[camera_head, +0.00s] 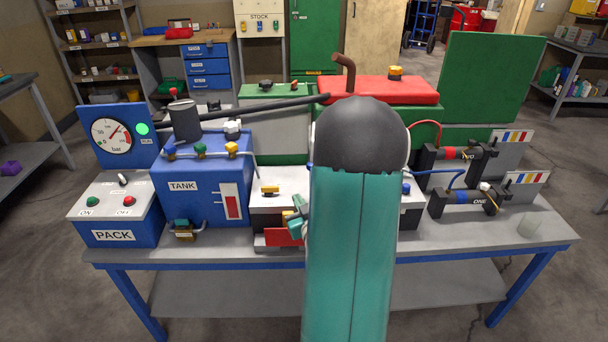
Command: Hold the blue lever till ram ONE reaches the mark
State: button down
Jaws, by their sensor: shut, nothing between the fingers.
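Ram ONE (468,203), a black cylinder with a blue band, lies at the right end of the bench. A plate with coloured marks (525,179) stands behind its right end. A small blue knob (406,188), probably the blue lever's, shows just right of my arm on the white-topped valve block (411,215); the rest of it is hidden. My gripper (294,224) shows only partly, left of my teal arm, in front of the block and apart from the blue knob. It is shut and empty.
Ram TWO (458,154), with a red band, lies behind ram ONE. A blue tank (195,192), a gauge (112,134) and a power pack (115,212) stand at left.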

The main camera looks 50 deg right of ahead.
jog(key=s+d+f+m+t+h, duration=0.1)
jog(key=s+d+f+m+h, duration=0.1)
jog(key=s, duration=0.5)
jog(key=shift+s+d+f+h, duration=0.25)
jog(key=shift+s+d+h, duration=0.05)
jog(key=shift+d+h, duration=0.3)
jog(key=x, duration=1.4)
jog(key=shift+w+r, duration=0.1)
jog(key=shift+r, duration=0.05)
